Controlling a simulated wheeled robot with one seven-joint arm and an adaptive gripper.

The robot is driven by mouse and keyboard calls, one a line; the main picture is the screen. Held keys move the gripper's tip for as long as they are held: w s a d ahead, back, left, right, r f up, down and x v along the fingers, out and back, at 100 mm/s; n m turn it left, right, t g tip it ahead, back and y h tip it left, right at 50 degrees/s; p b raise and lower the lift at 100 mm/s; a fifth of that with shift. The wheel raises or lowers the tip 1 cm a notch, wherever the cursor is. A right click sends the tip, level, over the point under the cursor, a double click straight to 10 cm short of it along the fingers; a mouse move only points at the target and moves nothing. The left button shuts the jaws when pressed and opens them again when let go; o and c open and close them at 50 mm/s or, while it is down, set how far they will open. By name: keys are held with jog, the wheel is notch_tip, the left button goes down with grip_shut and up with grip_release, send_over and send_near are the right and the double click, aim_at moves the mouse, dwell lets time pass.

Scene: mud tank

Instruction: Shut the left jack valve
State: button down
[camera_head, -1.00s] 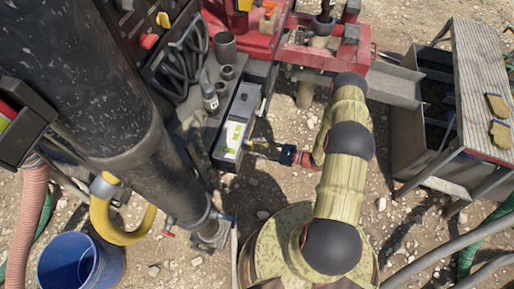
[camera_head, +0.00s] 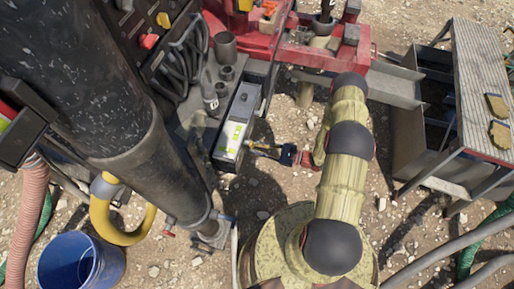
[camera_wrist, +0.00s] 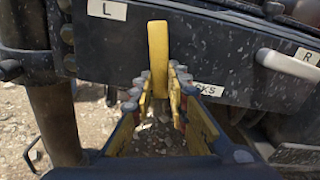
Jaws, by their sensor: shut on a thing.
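In the wrist view, a yellow lever (camera_wrist: 158,50) stands upright against a dark panel (camera_wrist: 220,45), just right of a label marked L (camera_wrist: 107,10). I take it as the left jack valve's handle. My gripper (camera_wrist: 159,88) is shut on the lever's lower end, with the yellow-lined fingers on either side of it. The fingers hide part of the label below, where only its last letters show. In the head view, my gripper (camera_head: 262,148) reaches left to the end of the dark valve box (camera_head: 238,122). The lever is too small to make out there.
A label marked R (camera_wrist: 308,56) and a pale handle (camera_wrist: 284,65) are at the right of the panel. In the head view, a thick dark column (camera_head: 100,110), a blue bucket (camera_head: 80,262) and a metal tank (camera_head: 425,135) surround the arm. Gravel ground lies between.

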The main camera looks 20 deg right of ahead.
jog(key=shift+s+a+m, duration=0.2)
jog(key=shift+s+m, duration=0.1)
jog(key=shift+m, duration=0.4)
jog(key=shift+s+a+m, duration=0.2)
jog(key=shift+s+m, duration=0.05)
jog(key=shift+m, duration=0.45)
jog(key=c, duration=1.8)
grip_release()
jog(key=shift+o, duration=0.4)
jog(key=v, duration=1.2)
